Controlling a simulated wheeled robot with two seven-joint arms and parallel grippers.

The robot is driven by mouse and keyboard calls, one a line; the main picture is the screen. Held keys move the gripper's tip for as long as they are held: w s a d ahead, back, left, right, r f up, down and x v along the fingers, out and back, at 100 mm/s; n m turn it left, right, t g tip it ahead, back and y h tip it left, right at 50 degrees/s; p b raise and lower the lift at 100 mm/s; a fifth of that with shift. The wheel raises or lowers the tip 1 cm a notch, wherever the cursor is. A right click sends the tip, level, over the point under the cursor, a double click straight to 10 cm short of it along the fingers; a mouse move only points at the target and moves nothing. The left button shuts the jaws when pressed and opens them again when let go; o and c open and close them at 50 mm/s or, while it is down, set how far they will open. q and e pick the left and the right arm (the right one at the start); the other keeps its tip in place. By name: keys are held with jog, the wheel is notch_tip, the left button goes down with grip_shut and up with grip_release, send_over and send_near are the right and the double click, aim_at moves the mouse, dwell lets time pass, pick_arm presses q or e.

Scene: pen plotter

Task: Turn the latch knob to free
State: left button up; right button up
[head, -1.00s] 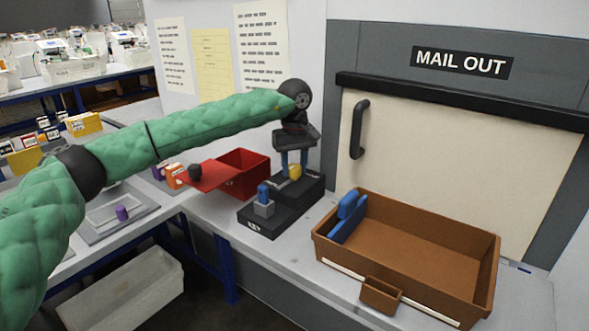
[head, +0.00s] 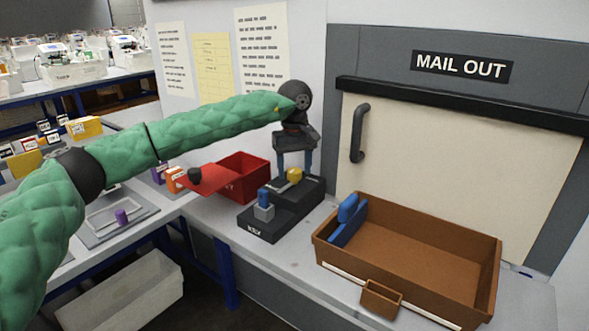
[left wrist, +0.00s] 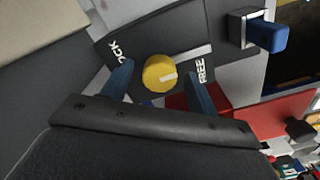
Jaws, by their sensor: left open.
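The yellow latch knob (head: 294,176) sits on the black latch box (head: 284,217). In the left wrist view the knob (left wrist: 158,73) lies between the words LOCK, partly hidden, and FREE (left wrist: 202,70). A pale mark on the knob's face points to the right, toward the FREE side. My left gripper (head: 294,168) is above the knob, pointing down. Its blue fingers (left wrist: 160,92) are open, one on each side of the knob, with visible gaps in the wrist view. My right gripper is not in view.
A blue-topped switch (head: 263,198) stands on the front of the box. A red bin (head: 245,178) with a red flap is to its left. A brown tray (head: 420,245) holding a blue item is to the right, below the MAIL OUT door (head: 450,150).

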aim_at(295, 170)
pick_arm(q)
notch_tip(295, 170, up, 7)
jog(key=shift+r+b, duration=0.15)
jog(key=shift+b, duration=0.25)
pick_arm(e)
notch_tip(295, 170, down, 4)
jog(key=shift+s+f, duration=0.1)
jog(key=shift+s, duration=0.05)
